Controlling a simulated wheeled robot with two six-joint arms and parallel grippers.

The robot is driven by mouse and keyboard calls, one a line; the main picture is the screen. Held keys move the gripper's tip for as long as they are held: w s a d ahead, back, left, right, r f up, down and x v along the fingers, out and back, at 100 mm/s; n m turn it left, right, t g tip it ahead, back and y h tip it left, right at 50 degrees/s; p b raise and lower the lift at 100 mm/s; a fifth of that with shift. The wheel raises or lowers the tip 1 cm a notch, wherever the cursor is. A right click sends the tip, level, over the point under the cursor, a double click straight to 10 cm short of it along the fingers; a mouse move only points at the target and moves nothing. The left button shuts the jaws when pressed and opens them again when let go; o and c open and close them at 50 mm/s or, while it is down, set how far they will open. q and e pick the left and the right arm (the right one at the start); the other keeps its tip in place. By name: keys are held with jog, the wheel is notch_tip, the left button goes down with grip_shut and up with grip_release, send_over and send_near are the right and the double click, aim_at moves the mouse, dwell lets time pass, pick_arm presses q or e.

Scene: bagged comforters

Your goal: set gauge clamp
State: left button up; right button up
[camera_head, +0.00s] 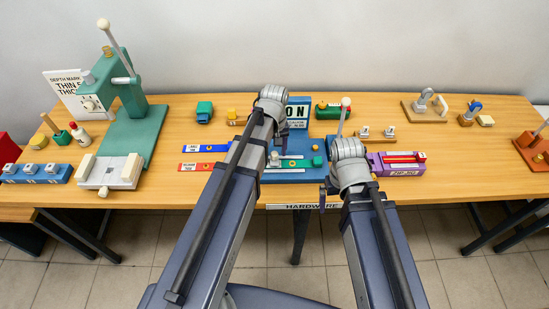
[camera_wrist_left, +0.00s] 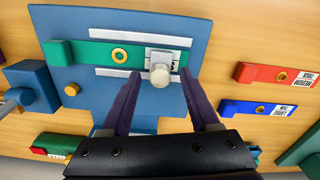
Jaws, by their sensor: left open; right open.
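The gauge clamp is a silver block with a pale round knob (camera_wrist_left: 160,75) on a green strip (camera_wrist_left: 93,54) with a brass ring. The strip lies across a blue base plate (camera_wrist_left: 150,25) in the left wrist view; the base plate (camera_head: 290,178) also shows in the head view at the table's middle front. My left gripper (camera_wrist_left: 161,86) is open, its purple fingers on either side of the knob, with gaps; contact is not visible. In the head view my left arm hides that gripper. Only a dark part of my right gripper (camera_head: 322,196) shows beside my right arm.
Blue (camera_head: 206,148) and red (camera_head: 196,166) strips lie left of the base plate. A purple fixture (camera_head: 398,163) stands to its right. A green press (camera_head: 124,95) stands at the left. The table's front right is clear.

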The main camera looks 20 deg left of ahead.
pick_arm(q)
jog(key=shift+f, duration=0.3)
grip_shut()
dwell(0.4)
dwell(0.9)
